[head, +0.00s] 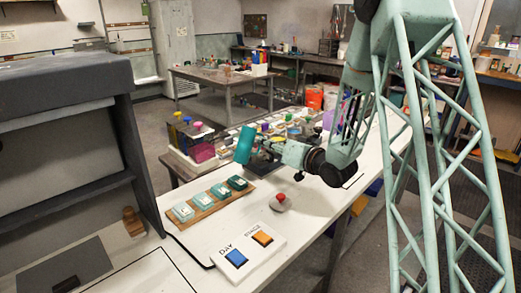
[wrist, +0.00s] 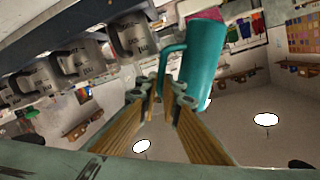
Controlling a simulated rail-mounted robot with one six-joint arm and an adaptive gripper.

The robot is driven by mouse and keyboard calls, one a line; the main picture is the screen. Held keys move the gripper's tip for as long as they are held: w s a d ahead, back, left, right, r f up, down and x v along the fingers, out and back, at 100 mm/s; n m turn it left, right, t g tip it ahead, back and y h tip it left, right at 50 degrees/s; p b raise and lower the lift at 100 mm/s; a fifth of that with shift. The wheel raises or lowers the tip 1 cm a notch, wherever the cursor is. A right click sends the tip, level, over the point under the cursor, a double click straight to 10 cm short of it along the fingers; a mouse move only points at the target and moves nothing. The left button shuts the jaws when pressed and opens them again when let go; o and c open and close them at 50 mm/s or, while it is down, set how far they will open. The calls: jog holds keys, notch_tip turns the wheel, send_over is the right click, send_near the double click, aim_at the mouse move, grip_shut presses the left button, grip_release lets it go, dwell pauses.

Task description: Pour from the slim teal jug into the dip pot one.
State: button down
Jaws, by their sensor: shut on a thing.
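The slim teal jug (head: 245,145) is held above the white bench in the head view, leaning somewhat to one side. It also shows in the wrist view (wrist: 203,68), with its handle on its left. My gripper (head: 268,150) is shut on the jug at its handle side; its fingers (wrist: 167,88) close at the handle in the wrist view. Several grey pots with handles and dark lettering stand in a row at upper left in the wrist view, the nearest one (wrist: 131,38) beside the jug. I cannot read which is dip pot one. The jug's contents are not clear.
On the bench are a wooden board with several teal-and-white blocks (head: 210,200), a red button (head: 281,197) and a panel with blue and orange squares (head: 247,249). Purple-and-yellow containers (head: 196,145) stand behind. A dark cabinet (head: 70,130) is at left. The bench front is mostly clear.

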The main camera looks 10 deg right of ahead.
aim_at(259, 149)
jog(key=shift+s+a+f+n+b, duration=0.15)
jog(key=shift+f+n+b, duration=0.3)
jog(key=shift+b, duration=0.85)
jog(key=shift+s+a+f+b, duration=0.15)
jog(key=shift+a+f+b, duration=0.05)
jog(key=shift+f+b, duration=0.4)
jog(key=shift+s+a+f+n+t, duration=0.2)
jog(key=shift+n+t, duration=0.1)
jog(key=shift+n, duration=0.2)
jog(key=shift+s+a+f+n+t, duration=0.15)
jog(key=shift+n+t, duration=0.15)
jog(key=shift+n, duration=0.15)
jog(key=shift+s+a+r+n+t, duration=0.15)
jog(key=shift+s+a+r+n, duration=0.1)
jog(key=shift+r+n, duration=0.25)
jog(key=shift+s+a+r+n+t, duration=0.15)
jog(key=shift+a+r+n, duration=0.05)
jog(key=shift+r+n, duration=0.3)
jog(key=shift+r, duration=0.1)
